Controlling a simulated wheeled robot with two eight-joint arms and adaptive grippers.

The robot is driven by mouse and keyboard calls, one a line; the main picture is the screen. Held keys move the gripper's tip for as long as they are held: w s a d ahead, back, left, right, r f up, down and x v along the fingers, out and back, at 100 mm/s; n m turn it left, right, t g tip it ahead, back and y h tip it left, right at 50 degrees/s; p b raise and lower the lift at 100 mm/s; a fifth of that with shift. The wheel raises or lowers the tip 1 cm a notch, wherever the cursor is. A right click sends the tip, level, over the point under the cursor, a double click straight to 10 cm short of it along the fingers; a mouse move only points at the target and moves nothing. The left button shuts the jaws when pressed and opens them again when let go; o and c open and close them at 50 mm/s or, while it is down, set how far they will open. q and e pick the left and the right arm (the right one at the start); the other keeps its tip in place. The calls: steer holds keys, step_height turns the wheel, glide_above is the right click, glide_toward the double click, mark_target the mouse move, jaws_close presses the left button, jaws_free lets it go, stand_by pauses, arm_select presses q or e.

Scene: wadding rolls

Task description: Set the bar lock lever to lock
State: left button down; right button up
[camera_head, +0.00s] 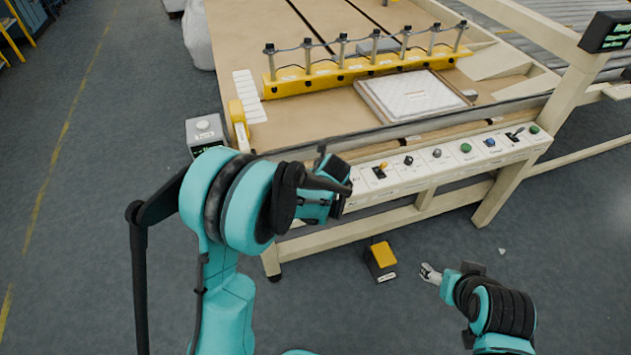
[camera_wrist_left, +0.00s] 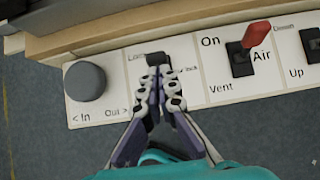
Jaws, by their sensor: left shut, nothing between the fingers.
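In the left wrist view, a small dark lever (camera_wrist_left: 157,58) sits on the white panel (camera_wrist_left: 118,62) between the part-hidden labels "Lock" on its left and what looks like "Unlock" on its right. My left gripper (camera_wrist_left: 159,74) is shut and empty, its fingertips right at the lever and covering part of it. Whether they touch, and which way the lever is set, I cannot tell. In the head view my left arm hides this part of the panel. My right gripper (camera_head: 430,274) hangs low at the lower right, away from the panel; its fingers are too small to judge.
A grey In/Out knob (camera_wrist_left: 86,81) is left of the lever; a red-tipped On/Vent air switch (camera_wrist_left: 255,36) is close on the right. A wooden edge (camera_wrist_left: 85,35) runs behind the panel. A yellow foot pedal (camera_head: 383,255) lies on the floor near my right gripper.

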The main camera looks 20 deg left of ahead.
arm_select(q)
steer(key=shift+w+a+r, duration=0.1)
steer(key=shift+w+a, duration=0.15)
steer(key=shift+w, duration=0.15)
steer(key=shift+w+a, duration=0.2)
steer(key=shift+w, duration=0.1)
arm_select(e)
steer(key=shift+r, duration=0.1)
arm_select(q)
steer(key=shift+w+r, duration=0.1)
steer(key=shift+r, duration=0.05)
steer(key=shift+d, duration=0.1)
steer(key=p+v, duration=0.4)
steer(key=v, duration=0.9)
arm_select(e)
steer(key=v, duration=0.4)
steer(key=shift+w+a+r, duration=0.15)
steer(key=shift+w+r, duration=0.05)
steer(key=shift+r, duration=0.25)
